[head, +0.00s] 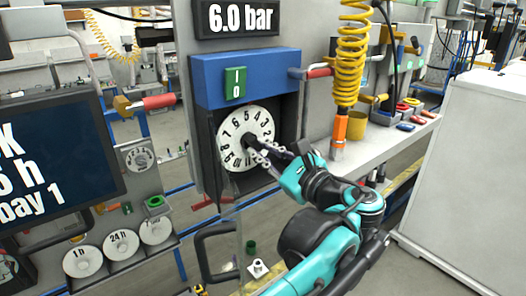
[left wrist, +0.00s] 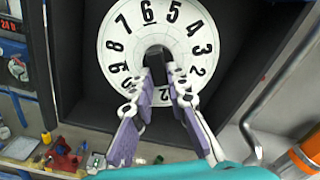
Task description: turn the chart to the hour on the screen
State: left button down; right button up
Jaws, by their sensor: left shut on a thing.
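The white round chart (head: 229,135) with black hour numbers sits in a dark open box under a blue cover. In the left wrist view the chart (left wrist: 120,62) has 6 and 5 at the top and 12 at the bottom. My left gripper (head: 257,148) reaches in from the lower right; its fingers (left wrist: 159,64) are shut on the dark hub (left wrist: 155,50) at the chart's centre. The fingers cover part of the lower numbers. My right gripper is not in view.
A green I/O switch (head: 235,83) is on the blue cover (head: 270,75). A "6.0 bar" display (head: 237,18) hangs above. Spare discs (head: 121,244) sit at lower left. A yellow coiled hose (head: 350,55) hangs right of the box. A white cabinet (head: 470,170) stands far right.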

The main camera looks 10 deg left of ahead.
pick_arm(q)
jog(key=c, duration=1.5)
grip_release()
jog(key=v, duration=1.2)
